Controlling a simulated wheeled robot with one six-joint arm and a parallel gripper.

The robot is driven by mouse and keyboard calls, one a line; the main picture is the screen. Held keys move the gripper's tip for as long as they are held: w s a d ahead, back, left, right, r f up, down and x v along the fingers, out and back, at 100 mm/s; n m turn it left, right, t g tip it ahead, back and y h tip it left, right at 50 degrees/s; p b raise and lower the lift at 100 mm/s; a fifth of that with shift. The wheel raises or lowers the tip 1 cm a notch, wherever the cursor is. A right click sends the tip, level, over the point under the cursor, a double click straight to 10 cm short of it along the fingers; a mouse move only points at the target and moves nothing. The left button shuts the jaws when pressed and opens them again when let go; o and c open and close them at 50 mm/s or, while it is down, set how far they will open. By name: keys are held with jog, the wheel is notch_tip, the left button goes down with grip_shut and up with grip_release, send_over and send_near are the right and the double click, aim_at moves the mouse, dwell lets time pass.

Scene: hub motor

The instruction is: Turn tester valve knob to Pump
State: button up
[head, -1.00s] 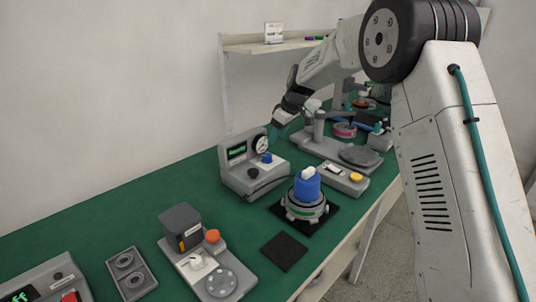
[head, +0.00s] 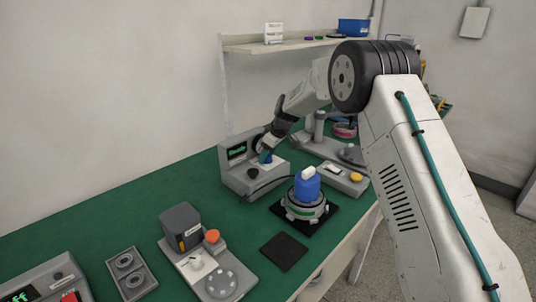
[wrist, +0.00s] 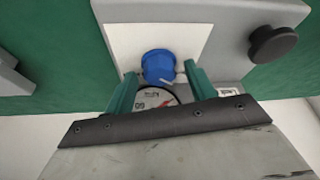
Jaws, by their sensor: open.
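The grey tester (head: 238,178) stands on the green bench with a lit display on its upright face. Its blue valve knob (head: 266,157) is partly hidden by my gripper (head: 264,150) in the head view. In the wrist view the blue knob (wrist: 158,64) sits on a white plate (wrist: 125,42), with a pale pointer line toward the lower right. My gripper (wrist: 160,76) is open, its green fingers on either side of the knob's near edge. Contact cannot be told. Part of the round gauge (wrist: 153,98) shows between the fingers. Any position labels are unreadable.
A black round knob (wrist: 273,44) is right of the white plate. A blue-topped hub motor (head: 307,188) stands on a black mat in front of the tester. A grey unit with a yellow button (head: 356,177) is to the right. A shelf (head: 285,45) is behind.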

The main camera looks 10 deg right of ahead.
jog(key=c, duration=1)
jog(key=shift+o, duration=0.2)
jog(key=shift+s+m, duration=0.1)
jog(key=shift+m, duration=0.2)
jog(key=m, duration=0.2)
jog(key=m+t+h, duration=0.1)
jog(key=m, duration=0.1)
jog(key=shift+a+h, duration=0.1)
jog(key=shift+h, duration=0.2)
jog(key=m+h, duration=0.1)
jog(key=m, duration=0.4)
jog(key=shift+a+t+h, duration=0.1)
jog(key=shift+t+h, duration=0.2)
jog(key=shift+h, duration=0.1)
jog(key=o, duration=1)
jog(key=shift+c, duration=0.2)
